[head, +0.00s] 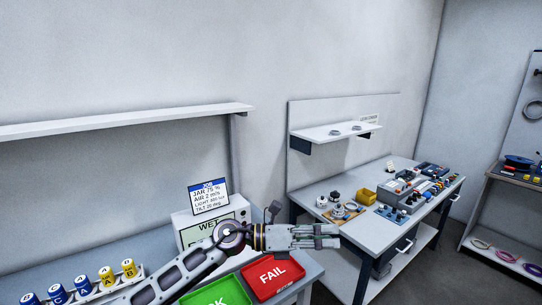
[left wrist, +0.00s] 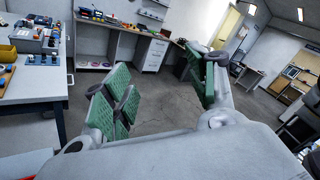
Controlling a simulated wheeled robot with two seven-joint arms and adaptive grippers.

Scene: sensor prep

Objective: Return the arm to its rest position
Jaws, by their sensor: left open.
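My left arm reaches in from the bottom of the head view, and its gripper (head: 328,237) points to the right above the near bench, beside the red FAIL tray (head: 288,284). In the left wrist view the two green-padded fingers of the left gripper (left wrist: 165,95) stand wide apart, with nothing between them but floor beyond. My right gripper does not show in either view.
A green tray (head: 205,296) and a white WET box (head: 185,222) are by my arm. Several blue and yellow jars (head: 82,287) stand in a rack at left. A second bench (head: 318,215) with instruments is behind the gripper. Open floor (left wrist: 160,114) lies beyond the fingers.

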